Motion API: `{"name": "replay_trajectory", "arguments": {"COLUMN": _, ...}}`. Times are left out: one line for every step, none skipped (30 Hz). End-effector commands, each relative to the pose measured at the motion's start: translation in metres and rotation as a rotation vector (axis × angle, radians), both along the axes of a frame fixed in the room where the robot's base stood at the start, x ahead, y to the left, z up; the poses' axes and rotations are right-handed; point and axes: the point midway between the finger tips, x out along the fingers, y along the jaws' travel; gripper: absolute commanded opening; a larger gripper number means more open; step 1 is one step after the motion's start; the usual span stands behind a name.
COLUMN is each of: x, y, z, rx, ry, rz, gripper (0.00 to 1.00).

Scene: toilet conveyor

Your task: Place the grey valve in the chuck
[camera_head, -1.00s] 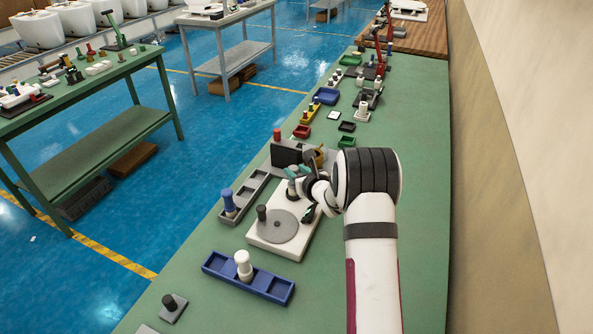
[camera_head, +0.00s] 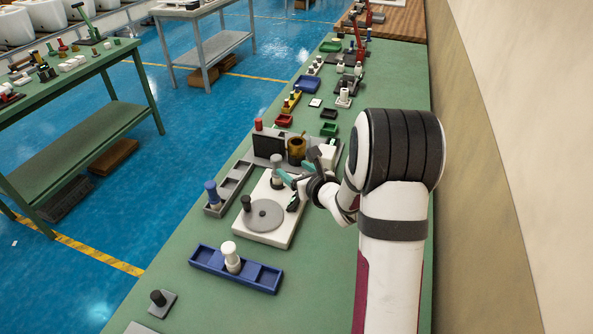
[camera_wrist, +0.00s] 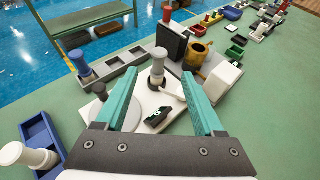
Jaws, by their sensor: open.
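The grey valve (camera_head: 277,163) stands upright on the far part of the white base unit (camera_head: 262,232). In the wrist view the grey valve (camera_wrist: 157,66) shows between and just beyond my fingertips, with a visible gap on each side. Its foot is on or in a small dark round seat, which may be the chuck; I cannot tell how deep it sits. My gripper (camera_head: 296,172) is open and empty, with its teal fingers (camera_wrist: 158,76) spread beside the valve. A grey disc (camera_head: 263,215) with a dark knob lies on the near part of the base.
A grey tray (camera_head: 232,182) with a blue valve is at the left. A blue tray (camera_head: 207,259) holding a white valve is nearer. A brass pot (camera_head: 297,149) and a dark panel (camera_head: 268,147) stand behind.

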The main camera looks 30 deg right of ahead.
Motion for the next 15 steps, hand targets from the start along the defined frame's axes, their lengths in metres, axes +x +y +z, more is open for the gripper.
{"name": "replay_trajectory", "arguments": {"x": -0.005, "y": 0.000, "z": 0.003, "rx": 0.000, "ry": -0.001, "rz": -0.001, "gripper": 0.70}}
{"name": "replay_trajectory", "arguments": {"x": -0.008, "y": 0.000, "z": 0.003, "rx": 0.001, "ry": 0.000, "rz": -0.001, "gripper": 0.70}}
{"name": "replay_trajectory", "arguments": {"x": -0.010, "y": 0.000, "z": 0.004, "rx": 0.001, "ry": 0.000, "rz": 0.000, "gripper": 0.70}}
{"name": "replay_trajectory", "arguments": {"x": -0.011, "y": 0.000, "z": 0.004, "rx": 0.000, "ry": 0.000, "rz": 0.000, "gripper": 0.70}}
{"name": "replay_trajectory", "arguments": {"x": -0.011, "y": 0.000, "z": 0.005, "rx": 0.000, "ry": -0.001, "rz": 0.000, "gripper": 0.70}}
{"name": "replay_trajectory", "arguments": {"x": -0.011, "y": 0.000, "z": 0.005, "rx": 0.001, "ry": 0.000, "rz": -0.002, "gripper": 0.70}}
{"name": "replay_trajectory", "arguments": {"x": -0.012, "y": 0.001, "z": 0.006, "rx": 0.014, "ry": 0.004, "rz": -0.010, "gripper": 0.70}}
{"name": "replay_trajectory", "arguments": {"x": -0.012, "y": 0.001, "z": 0.008, "rx": 0.046, "ry": 0.015, "rz": -0.033, "gripper": 0.70}}
{"name": "replay_trajectory", "arguments": {"x": -0.016, "y": 0.003, "z": 0.011, "rx": 0.129, "ry": 0.044, "rz": -0.097, "gripper": 0.70}}
{"name": "replay_trajectory", "arguments": {"x": -0.020, "y": 0.004, "z": 0.016, "rx": 0.226, "ry": 0.074, "rz": -0.173, "gripper": 0.70}}
{"name": "replay_trajectory", "arguments": {"x": -0.028, "y": 0.007, "z": 0.020, "rx": 0.354, "ry": 0.109, "rz": -0.280, "gripper": 0.70}}
{"name": "replay_trajectory", "arguments": {"x": -0.044, "y": 0.013, "z": 0.027, "rx": 0.563, "ry": 0.156, "rz": -0.461, "gripper": 0.70}}
{"name": "replay_trajectory", "arguments": {"x": -0.060, "y": 0.021, "z": 0.031, "rx": 0.740, "ry": 0.188, "rz": -0.624, "gripper": 0.70}}
{"name": "replay_trajectory", "arguments": {"x": -0.081, "y": 0.031, "z": 0.035, "rx": 0.924, "ry": 0.212, "rz": -0.806, "gripper": 0.70}}
{"name": "replay_trajectory", "arguments": {"x": -0.113, "y": 0.046, "z": 0.038, "rx": 1.165, "ry": 0.226, "rz": -1.061, "gripper": 0.70}}
